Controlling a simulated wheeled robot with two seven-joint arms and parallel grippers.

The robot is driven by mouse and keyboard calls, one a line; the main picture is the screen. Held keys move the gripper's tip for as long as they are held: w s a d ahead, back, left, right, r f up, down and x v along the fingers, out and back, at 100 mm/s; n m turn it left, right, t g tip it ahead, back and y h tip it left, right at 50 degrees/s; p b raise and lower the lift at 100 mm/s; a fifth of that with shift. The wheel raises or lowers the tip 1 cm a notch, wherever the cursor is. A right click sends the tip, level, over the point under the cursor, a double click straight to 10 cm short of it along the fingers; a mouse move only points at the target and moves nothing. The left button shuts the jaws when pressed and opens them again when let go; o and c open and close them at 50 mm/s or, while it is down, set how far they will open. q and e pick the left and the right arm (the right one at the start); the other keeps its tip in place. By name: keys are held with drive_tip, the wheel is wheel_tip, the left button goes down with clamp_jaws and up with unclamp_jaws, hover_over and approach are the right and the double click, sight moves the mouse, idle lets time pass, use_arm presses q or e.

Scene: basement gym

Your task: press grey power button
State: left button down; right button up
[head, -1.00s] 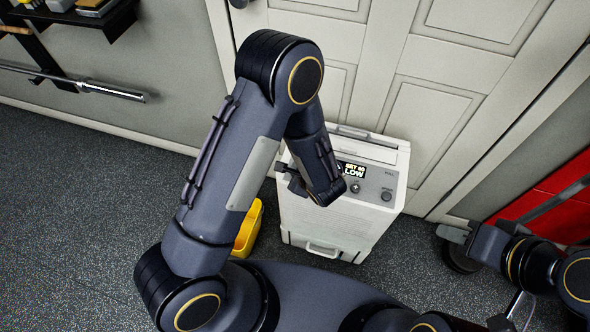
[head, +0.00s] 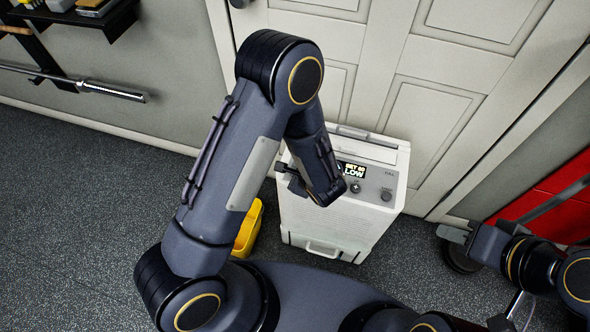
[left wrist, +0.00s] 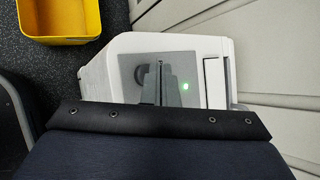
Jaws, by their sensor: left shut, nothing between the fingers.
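A white dehumidifier-like appliance (head: 335,222) stands by the door, with a display reading LOW (head: 353,170) and two knobs (head: 356,187) on its grey top panel. My left gripper (head: 284,171) is over the panel's left part, partly behind my own forearm. In the left wrist view the shut, empty fingers (left wrist: 160,75) point at the grey panel (left wrist: 128,65). A round dark grey button (left wrist: 140,75) is just left of them, partly covered. A green light (left wrist: 186,87) glows to their right. I cannot tell if the fingertips touch the panel. My right gripper (head: 452,235) is at the right, away from the appliance.
A yellow bin (head: 248,230) stands on the floor left of the appliance; it also shows in the left wrist view (left wrist: 62,40). A white door (head: 430,110) is close behind. A red cabinet (head: 550,205) is at the right. Dark floor (head: 80,200) at the left is clear.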

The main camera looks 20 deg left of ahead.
use_arm(q)
drive_tip(key=shift+f, duration=0.1)
drive_tip(key=shift+f+b, duration=0.45)
drive_tip(key=shift+b, duration=0.4)
drive_tip(key=shift+r, duration=0.55)
drive_tip(key=shift+r+p, duration=1.8)
drive_tip(key=shift+r, duration=1.25)
